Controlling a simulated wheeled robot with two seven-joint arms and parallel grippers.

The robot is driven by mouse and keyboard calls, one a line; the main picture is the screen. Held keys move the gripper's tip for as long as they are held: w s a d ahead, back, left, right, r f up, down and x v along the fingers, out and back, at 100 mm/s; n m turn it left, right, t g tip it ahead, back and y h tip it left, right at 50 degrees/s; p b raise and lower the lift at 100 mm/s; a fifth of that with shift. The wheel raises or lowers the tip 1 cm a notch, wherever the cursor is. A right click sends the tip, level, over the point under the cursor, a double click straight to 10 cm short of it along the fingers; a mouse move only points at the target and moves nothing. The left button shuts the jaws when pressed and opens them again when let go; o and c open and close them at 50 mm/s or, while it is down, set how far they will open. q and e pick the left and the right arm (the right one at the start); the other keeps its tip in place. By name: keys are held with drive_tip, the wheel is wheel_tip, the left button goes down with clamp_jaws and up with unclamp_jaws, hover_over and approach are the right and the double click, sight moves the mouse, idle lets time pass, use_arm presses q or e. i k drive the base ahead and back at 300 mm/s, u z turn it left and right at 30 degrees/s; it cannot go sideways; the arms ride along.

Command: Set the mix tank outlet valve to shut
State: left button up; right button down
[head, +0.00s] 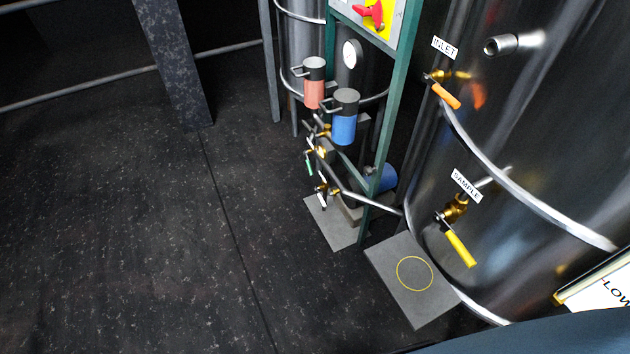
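A large steel tank (545,120) stands at the right. Its upper valve (445,95) has an orange handle and an INLET label (444,47). Its lower valve (459,248) has a yellow handle slanting down to the right and a SAMPLE label (466,186). Small brass valves sit low on the green-framed skid, one with a green handle (310,164) and one with a white handle (322,195). No label reading outlet can be read, so I cannot tell which valve is the mix tank outlet. Neither of my grippers is in view.
The green frame (392,120) carries a yellow panel with a red switch (374,14). A grey plate with a yellow ring (414,272) lies by the tank. The dark floor (120,230) at left is clear.

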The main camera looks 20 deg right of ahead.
sight(308, 161)
drive_tip(key=u, duration=0.95)
drive_tip(key=i, duration=1.5)
drive_tip(key=z, duration=0.85)
drive_tip(key=i, duration=0.45)
drive_tip(key=z, duration=0.45)
